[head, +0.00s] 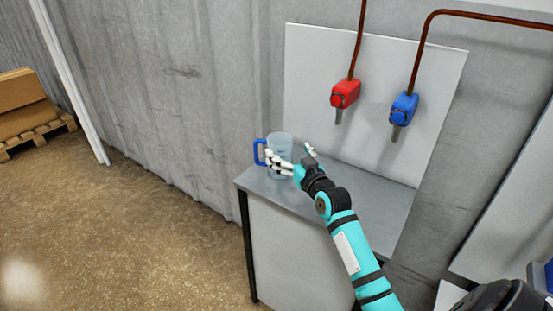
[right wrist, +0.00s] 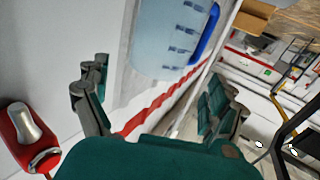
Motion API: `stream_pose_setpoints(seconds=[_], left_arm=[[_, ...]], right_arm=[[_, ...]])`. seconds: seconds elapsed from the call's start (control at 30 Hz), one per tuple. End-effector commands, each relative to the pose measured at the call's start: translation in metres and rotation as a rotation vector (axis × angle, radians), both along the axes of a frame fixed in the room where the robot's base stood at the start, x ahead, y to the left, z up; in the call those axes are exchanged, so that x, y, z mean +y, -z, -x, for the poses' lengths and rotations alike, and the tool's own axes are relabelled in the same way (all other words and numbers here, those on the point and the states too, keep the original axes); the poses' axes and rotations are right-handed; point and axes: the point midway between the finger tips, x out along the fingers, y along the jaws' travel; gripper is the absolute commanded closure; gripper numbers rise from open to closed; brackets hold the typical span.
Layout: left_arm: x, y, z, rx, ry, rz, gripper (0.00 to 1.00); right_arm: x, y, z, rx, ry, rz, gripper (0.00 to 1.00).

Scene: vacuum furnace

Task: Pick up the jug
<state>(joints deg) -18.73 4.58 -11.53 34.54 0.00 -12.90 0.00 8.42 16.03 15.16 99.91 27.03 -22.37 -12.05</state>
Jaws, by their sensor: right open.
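The jug (head: 283,143) is clear and upright, with a blue handle (head: 259,152) on its left side. It stands near the left end of the grey table (head: 345,196). My right gripper (head: 295,160) is open at the jug's right front side, and its fingers hide part of the jug's lower body. In the right wrist view the jug (right wrist: 165,32) shows ahead, beyond and between the open fingers (right wrist: 160,105). I cannot tell whether a finger touches it. My left gripper is in neither view.
A red tap (head: 345,93) and a blue tap (head: 403,108) hang on the white panel (head: 310,80) above the table. The red tap also shows in the right wrist view (right wrist: 28,140). A pallet with boxes (head: 25,103) is far left. The left floor is clear.

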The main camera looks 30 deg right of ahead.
Motion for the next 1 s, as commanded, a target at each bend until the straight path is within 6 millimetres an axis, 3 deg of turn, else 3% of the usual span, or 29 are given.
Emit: stream_pose_setpoints(seconds=[0.1, 0.33, 0.63, 0.93, 1.0], left_arm=[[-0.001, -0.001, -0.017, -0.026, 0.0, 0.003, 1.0], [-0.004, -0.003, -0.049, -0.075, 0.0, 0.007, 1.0], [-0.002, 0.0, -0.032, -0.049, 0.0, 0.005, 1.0], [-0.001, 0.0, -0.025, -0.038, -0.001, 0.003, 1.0], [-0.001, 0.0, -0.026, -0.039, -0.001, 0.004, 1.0]], right_arm=[[-0.002, 0.0, -0.018, -0.001, 0.0, -0.001, 0.06], [-0.005, 0.001, -0.033, 0.0, -0.001, -0.001, 0.06], [-0.012, 0.005, -0.073, 0.0, 0.0, -0.001, 0.06], [-0.013, 0.005, -0.077, 0.001, 0.0, 0.0, 0.06], [-0.013, 0.005, -0.077, 0.001, 0.0, 0.0, 0.15]])
